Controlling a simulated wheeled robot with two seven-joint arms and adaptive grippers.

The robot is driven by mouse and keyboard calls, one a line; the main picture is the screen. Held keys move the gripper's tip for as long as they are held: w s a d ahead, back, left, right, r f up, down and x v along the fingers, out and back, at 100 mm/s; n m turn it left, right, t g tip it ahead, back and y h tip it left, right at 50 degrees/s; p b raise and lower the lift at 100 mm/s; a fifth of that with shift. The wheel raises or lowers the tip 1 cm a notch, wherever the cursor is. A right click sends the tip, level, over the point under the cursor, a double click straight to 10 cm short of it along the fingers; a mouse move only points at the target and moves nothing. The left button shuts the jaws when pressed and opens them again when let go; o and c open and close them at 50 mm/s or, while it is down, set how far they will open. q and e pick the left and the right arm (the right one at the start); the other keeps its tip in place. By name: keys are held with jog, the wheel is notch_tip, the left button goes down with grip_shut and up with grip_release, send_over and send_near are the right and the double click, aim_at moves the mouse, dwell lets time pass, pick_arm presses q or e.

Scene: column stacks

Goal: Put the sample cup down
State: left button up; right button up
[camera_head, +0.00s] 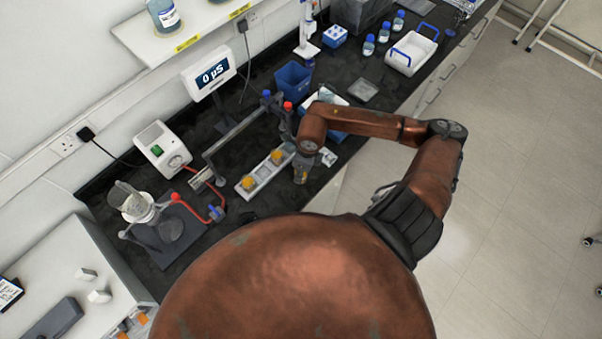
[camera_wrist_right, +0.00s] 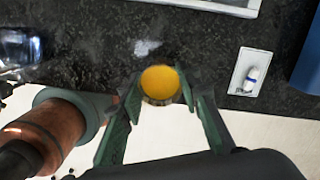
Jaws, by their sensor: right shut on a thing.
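The sample cup with an orange-yellow top (camera_wrist_right: 160,84) is between the fingers of my right gripper (camera_wrist_right: 160,92) in the right wrist view. The gripper is shut on it. The cup appears over the counter's front edge, with the dark top beyond it and pale floor below. I cannot tell its height. In the head view my right gripper (camera_head: 302,174) points down just right of a pale rack (camera_head: 263,172). Two yellow-topped cups (camera_head: 249,183) (camera_head: 277,156) stand in that rack. My left gripper is not in view.
A small white tray with a vial (camera_wrist_right: 250,73) lies on the counter. A blue bin (camera_head: 293,78), a white device with a green switch (camera_head: 163,149) and a glass vessel on a stand (camera_head: 135,204) stand around the rack. Red tubing (camera_head: 191,208) lies to its left.

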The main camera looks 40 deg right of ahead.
jog(key=shift+w+d+f, duration=0.3)
jog(key=shift+f, duration=0.25)
notch_tip(320, 180, down, 2)
jog(key=shift+f+p, duration=0.1)
jog(key=shift+p, duration=0.65)
jog(key=shift+f, duration=0.4)
jog(key=shift+f, duration=0.15)
jog(key=o, duration=1.2)
